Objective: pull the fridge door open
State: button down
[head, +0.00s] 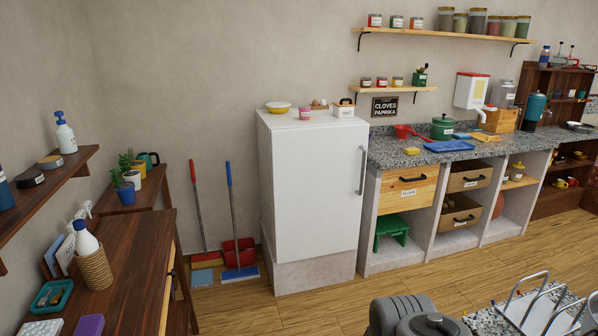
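The white fridge (285,215) stands against the back wall near the middle of the head view. Its white front door (318,190) looks shut, flush with the body. A grey vertical bar handle (362,170) is at the right edge of the door. Nothing touches the handle. My gripper does not show in this view. Rounded grey parts at the bottom edge seem to be my arm, well in front of the fridge.
A granite counter (400,155) with drawers adjoins the fridge's right side. Brooms and a red dustpan (239,252) stand at its left. Wooden floor (335,312) in front is clear. A dish rack (540,310) is at bottom right.

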aim_at(318, 171)
jog(key=i, duration=2.85)
jog(key=u, duration=1.3)
